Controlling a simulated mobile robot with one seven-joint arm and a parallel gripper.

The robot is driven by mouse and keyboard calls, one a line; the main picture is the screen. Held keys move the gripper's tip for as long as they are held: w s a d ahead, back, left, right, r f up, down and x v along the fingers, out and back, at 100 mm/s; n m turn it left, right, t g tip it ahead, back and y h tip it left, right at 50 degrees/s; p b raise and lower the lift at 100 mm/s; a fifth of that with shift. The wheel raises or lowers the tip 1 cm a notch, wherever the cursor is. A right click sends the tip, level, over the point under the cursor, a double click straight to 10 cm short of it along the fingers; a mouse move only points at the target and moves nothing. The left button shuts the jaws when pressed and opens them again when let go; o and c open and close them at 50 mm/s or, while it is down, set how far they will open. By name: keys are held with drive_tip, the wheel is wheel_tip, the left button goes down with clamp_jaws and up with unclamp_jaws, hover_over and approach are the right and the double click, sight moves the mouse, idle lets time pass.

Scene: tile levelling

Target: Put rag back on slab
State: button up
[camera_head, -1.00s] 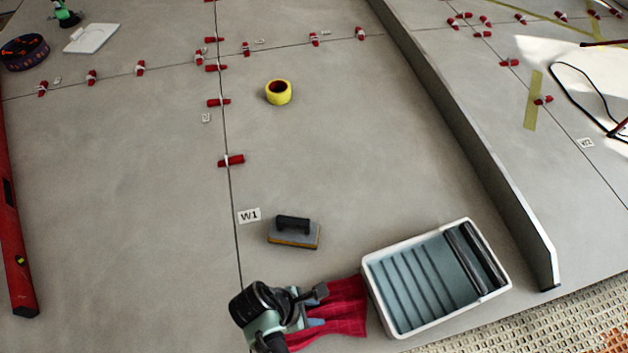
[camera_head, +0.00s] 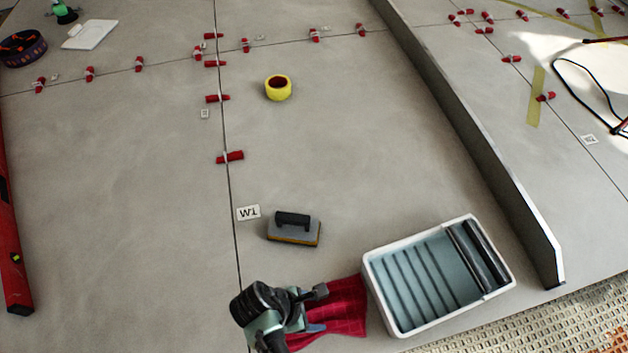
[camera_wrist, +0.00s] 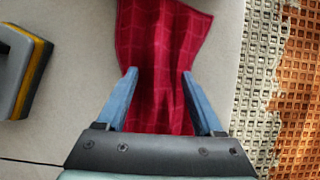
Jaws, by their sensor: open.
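The red checked rag (camera_head: 345,306) lies on the grey slab (camera_head: 150,230), just left of the tray at the front edge. My gripper (camera_head: 318,310) is over the rag's left part and hides some of it. In the wrist view the rag (camera_wrist: 160,50) runs between and beyond my gripper's two blue fingers (camera_wrist: 160,85), which are spread apart. The rag lies flat with soft folds. I cannot tell how close the fingertips are to it.
A white-rimmed wash tray (camera_head: 405,332) with rollers stands right of the rag. A sponge float (camera_head: 294,232) lies behind my gripper; yellow tape (camera_head: 278,88) sits farther back. A raised edge strip (camera_head: 480,150) runs along the right. The slab's left middle is clear.

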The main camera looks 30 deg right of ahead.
drive_tip(key=p+v, duration=0.8)
drive_tip(key=v, duration=0.4)
drive_tip(key=shift+r+p, duration=0.15)
drive_tip(key=shift+p, duration=0.2)
